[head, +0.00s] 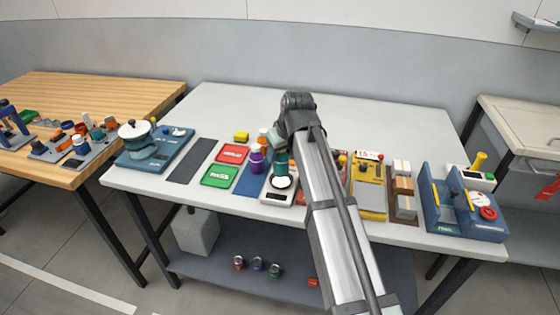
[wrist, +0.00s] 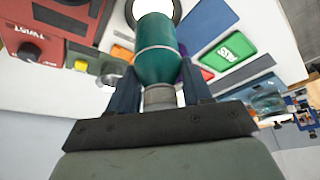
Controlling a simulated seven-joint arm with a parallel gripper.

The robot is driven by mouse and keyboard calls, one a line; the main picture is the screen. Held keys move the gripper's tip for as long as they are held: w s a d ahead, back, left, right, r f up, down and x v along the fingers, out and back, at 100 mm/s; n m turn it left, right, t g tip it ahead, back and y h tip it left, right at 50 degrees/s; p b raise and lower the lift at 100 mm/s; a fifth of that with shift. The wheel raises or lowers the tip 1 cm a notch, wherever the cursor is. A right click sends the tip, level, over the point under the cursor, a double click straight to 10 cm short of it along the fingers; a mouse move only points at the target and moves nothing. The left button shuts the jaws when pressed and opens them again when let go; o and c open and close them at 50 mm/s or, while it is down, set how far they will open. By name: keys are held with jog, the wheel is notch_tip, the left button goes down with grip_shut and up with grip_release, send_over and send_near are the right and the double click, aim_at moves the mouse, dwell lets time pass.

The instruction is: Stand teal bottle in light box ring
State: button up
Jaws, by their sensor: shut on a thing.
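The teal bottle (wrist: 158,48) is in my gripper (wrist: 160,92) in the wrist view, with the fingers on either side of its grey neck. Its base points towards the bright disc and dark ring (wrist: 177,10) of the light box. In the head view the teal bottle (head: 281,160) shows below my wrist, over the rear of the light box (head: 279,198) with its bright round window (head: 282,182). I cannot tell whether the bottle's base touches the ring. My fingers are hidden behind the arm in the head view.
A purple bottle (head: 256,159) and an orange-topped bottle (head: 263,136) stand left of the light box, near a blue mat (head: 250,184). Green (head: 220,176) and red (head: 232,153) trays lie further left. A yellow device (head: 369,190) stands right of my arm. The table's rear is clear.

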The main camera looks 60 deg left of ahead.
aim_at(280, 161)
jog(key=shift+f, duration=1.55)
jog(key=shift+f, duration=0.35)
jog(key=o, duration=1.2)
jog(key=shift+r, duration=0.1)
jog(key=shift+r, duration=0.3)
jog(key=v, duration=1.2)
jog(key=shift+d, duration=0.1)
jog(key=shift+f, duration=0.1)
